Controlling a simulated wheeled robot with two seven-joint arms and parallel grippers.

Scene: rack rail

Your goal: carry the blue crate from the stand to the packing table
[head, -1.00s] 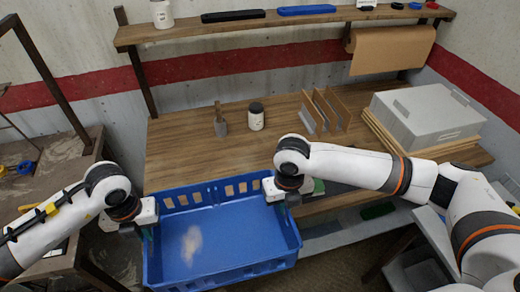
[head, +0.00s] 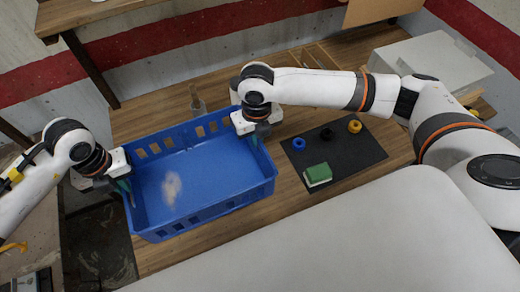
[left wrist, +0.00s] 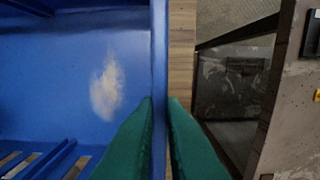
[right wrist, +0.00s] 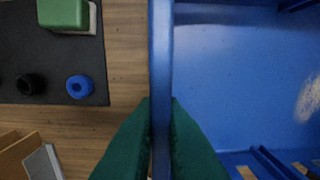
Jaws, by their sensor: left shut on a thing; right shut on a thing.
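The blue crate (head: 215,178) is empty apart from a pale worn patch on its floor, and it is over the left part of the wooden packing table (head: 290,208). I cannot tell whether it touches the tabletop. My left gripper (head: 126,188) is shut on the crate's left wall; its green fingers pinch the rim in the left wrist view (left wrist: 160,110). My right gripper (head: 256,138) is shut on the right wall, also pinched between green fingers in the right wrist view (right wrist: 160,110). The stand (head: 35,235) is at the left edge, partly cut off.
A dark mat (head: 340,150) right of the crate holds a green-and-white block (head: 317,174) and blue, black and yellow rings. A grey box (head: 435,65) stands at the back right. A scraper-like tool (head: 197,104) is behind the crate. A shelf post (head: 90,68) rises at the back left.

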